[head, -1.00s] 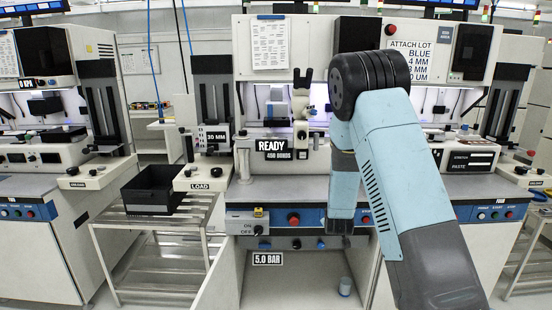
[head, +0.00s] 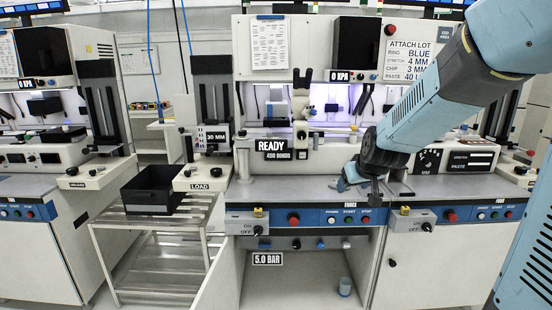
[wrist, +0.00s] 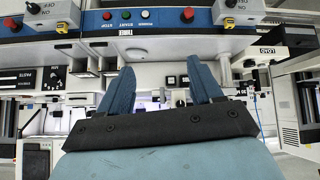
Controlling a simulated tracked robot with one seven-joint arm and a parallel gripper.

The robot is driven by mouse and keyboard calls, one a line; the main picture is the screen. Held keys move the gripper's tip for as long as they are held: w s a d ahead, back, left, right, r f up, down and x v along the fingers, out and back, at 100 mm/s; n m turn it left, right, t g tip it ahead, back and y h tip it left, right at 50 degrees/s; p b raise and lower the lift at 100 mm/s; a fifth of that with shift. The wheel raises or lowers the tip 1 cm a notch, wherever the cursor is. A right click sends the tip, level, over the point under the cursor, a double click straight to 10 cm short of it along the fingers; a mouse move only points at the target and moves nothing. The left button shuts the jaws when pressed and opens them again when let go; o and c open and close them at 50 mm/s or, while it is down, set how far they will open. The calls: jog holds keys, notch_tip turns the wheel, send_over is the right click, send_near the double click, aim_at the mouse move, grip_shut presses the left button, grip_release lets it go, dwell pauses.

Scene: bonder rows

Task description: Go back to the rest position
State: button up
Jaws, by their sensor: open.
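My arm (head: 425,110) reaches in from the upper right in the head view and slopes down to the left, in front of the middle machine (head: 300,160). Its dark wrist (head: 385,155) is over the right part of the grey worktop. My gripper (wrist: 160,88) shows in the wrist view with two blue fingers spread apart and nothing between them. In the head view the fingers are small and partly hidden by the wrist, just above or in front of the worktop edge; contact cannot be told.
Below the worktop edge is a blue button panel (head: 318,217) with a switch box (head: 245,222). An open cabinet (head: 290,280) holds a small cup (head: 345,286). A black bin (head: 153,190) sits on a wire cart (head: 150,225) at left. Machines stand on both sides.

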jog(key=s+d+r+m+g, duration=0.1)
jog(key=s+r, duration=0.3)
jog(key=s, duration=0.9)
jog(key=s+d+r+m+g, duration=0.1)
jog(key=s+r, duration=0.2)
jog(key=s, duration=1)
jog(key=shift+s+r+g+h, duration=0.3)
jog(key=shift+s+r+g, duration=0.05)
jog(key=shift+s+g, duration=0.05)
